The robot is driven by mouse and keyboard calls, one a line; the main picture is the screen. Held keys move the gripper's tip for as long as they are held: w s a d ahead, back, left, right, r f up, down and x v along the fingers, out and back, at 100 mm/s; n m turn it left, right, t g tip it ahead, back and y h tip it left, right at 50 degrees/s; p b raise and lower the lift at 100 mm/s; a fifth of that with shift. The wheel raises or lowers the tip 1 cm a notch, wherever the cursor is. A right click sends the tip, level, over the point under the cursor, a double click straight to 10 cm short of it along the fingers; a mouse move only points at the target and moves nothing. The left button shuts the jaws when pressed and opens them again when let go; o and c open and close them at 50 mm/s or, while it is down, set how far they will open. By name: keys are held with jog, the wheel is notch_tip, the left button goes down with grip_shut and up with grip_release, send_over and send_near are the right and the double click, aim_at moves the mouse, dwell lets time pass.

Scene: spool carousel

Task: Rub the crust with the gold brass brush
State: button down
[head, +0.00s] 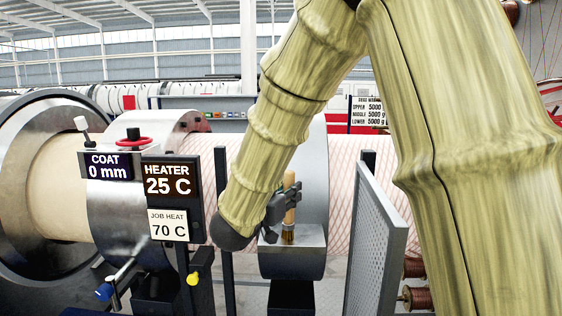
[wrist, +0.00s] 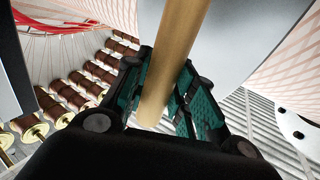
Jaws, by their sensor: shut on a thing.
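The brass brush (head: 290,200) has a pale wooden handle and short gold-brown bristles, and it is upright with the bristles down. My gripper (head: 277,207) is shut on its handle, coming from the left. In the wrist view the handle (wrist: 172,50) runs between the teal finger pads of my gripper (wrist: 165,92). The bristles are at the top of a grey metal block (head: 305,242) in front of a grey ring (head: 314,165); I cannot tell whether they touch it. I cannot make out any crust in either view.
The heater sign (head: 172,178) reads 25 C, and the job heat sign (head: 168,225) below it reads 70 C. The coat sign (head: 108,166) reads 0 mm. A perforated grey panel (head: 375,245) stands close at the right. Copper spools (wrist: 75,98) line the left in the wrist view.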

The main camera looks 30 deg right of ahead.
jog(key=shift+w+a, duration=0.15)
jog(key=shift+a, duration=0.3)
jog(key=r, duration=0.6)
jog(key=shift+w+r, duration=0.2)
jog(key=shift+s+r, duration=0.2)
jog(key=shift+r, duration=0.65)
jog(key=shift+w, duration=0.15)
